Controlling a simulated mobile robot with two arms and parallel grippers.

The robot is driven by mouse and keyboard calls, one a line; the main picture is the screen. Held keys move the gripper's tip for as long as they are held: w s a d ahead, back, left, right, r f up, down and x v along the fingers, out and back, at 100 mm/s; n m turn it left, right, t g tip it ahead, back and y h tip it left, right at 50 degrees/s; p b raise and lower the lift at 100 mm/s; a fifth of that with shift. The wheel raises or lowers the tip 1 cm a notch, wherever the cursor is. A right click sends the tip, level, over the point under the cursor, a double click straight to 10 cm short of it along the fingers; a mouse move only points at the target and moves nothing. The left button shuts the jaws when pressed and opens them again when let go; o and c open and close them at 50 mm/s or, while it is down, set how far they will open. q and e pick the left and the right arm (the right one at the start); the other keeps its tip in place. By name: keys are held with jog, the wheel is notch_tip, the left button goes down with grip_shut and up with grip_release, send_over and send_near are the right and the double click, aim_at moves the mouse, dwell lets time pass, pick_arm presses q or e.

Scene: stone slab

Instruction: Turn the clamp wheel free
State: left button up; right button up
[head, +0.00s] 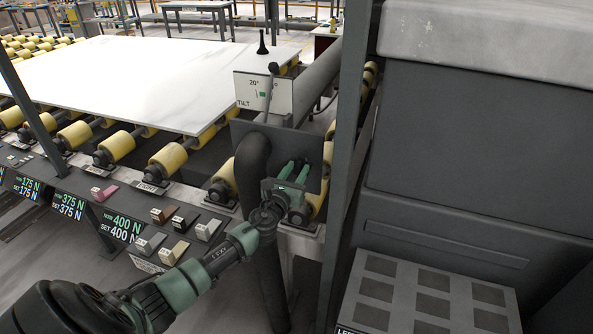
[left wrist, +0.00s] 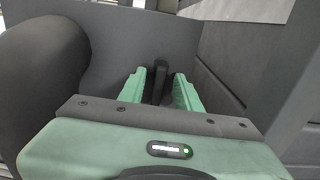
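My left gripper (head: 294,170) reaches into the space in front of a dark upright plate, beside a thick black pipe (head: 252,175). Its two green fingers are apart, and they also show in the left wrist view (left wrist: 160,88). A dark upright piece (left wrist: 160,72) stands between or just beyond the fingertips; I cannot tell whether they touch it. No clamp wheel can be made out clearly in either view. A tilt lever (head: 270,88) with a dark knob stands at a white scale plate (head: 248,93) marked TILT, beyond the gripper. My right gripper is not in view.
A white stone slab (head: 150,75) lies on yellow rollers (head: 168,157). A row of small rocker controls and force readouts (head: 127,228) runs along the front rail. A dark post (head: 348,130) and a large grey housing (head: 470,150) close off the right side.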

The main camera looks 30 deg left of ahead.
pick_arm(q)
jog(key=shift+c, duration=0.6)
grip_shut()
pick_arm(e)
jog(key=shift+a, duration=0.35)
